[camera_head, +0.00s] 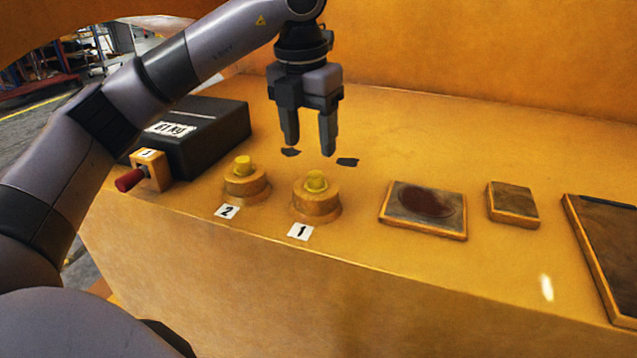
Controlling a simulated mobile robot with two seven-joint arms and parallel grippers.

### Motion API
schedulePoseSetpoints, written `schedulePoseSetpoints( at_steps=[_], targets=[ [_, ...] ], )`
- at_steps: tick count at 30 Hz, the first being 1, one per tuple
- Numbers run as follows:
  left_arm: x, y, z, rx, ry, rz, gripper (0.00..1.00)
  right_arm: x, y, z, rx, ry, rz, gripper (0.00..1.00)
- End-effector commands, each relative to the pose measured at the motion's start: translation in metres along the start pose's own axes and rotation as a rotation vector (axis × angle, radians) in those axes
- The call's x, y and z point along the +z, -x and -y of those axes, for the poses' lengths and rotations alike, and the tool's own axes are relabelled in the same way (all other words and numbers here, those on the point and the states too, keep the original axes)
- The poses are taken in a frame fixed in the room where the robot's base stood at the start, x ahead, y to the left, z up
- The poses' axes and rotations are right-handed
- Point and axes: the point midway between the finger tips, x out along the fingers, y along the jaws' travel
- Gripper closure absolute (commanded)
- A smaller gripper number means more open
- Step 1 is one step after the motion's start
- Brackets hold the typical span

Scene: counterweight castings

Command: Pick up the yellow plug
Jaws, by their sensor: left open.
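Two yellow plugs sit on top of round orange bosses on the orange bench. One yellow plug (316,181) is on the boss (317,204) by the label "1". Another yellow plug (243,165) is on the boss (246,188) by the label "2". My left gripper (308,148) points down with its fingers apart and nothing between them. It hangs above the bench (440,140), above and behind the plug at label "1" in the picture, and is not touching it. My right gripper is not in view.
A black box (205,130) stands left, with a red-handled switch (130,180) in front of it. A tray with a dark red patch (424,209), a small square block (513,204) and a larger framed tray (608,250) lie to the right. The bench behind them is clear.

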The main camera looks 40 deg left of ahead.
Motion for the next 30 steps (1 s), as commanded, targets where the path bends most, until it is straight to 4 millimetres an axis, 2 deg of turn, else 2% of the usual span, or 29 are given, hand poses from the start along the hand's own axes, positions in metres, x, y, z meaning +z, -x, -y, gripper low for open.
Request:
schedulePoseSetpoints(
  at_steps=[12,15,22,27,28,30],
  targets=[
    [-0.003,-0.056,0.007,-0.002,-0.003,-0.003,0.41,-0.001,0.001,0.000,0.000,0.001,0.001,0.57],
    [-0.003,-0.063,0.007,-0.003,-0.003,-0.002,0.41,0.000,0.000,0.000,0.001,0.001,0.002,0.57],
    [-0.002,-0.063,0.007,-0.004,-0.004,-0.001,0.41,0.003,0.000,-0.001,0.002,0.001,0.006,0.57],
    [-0.002,-0.063,0.007,-0.004,-0.004,-0.001,0.97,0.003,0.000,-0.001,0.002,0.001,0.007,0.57],
    [-0.002,-0.063,0.007,-0.004,-0.004,-0.001,1.00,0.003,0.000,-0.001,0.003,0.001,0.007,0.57],
    [-0.002,-0.063,0.007,-0.004,-0.004,-0.001,1.00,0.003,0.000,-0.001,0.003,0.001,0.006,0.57]
  ],
)
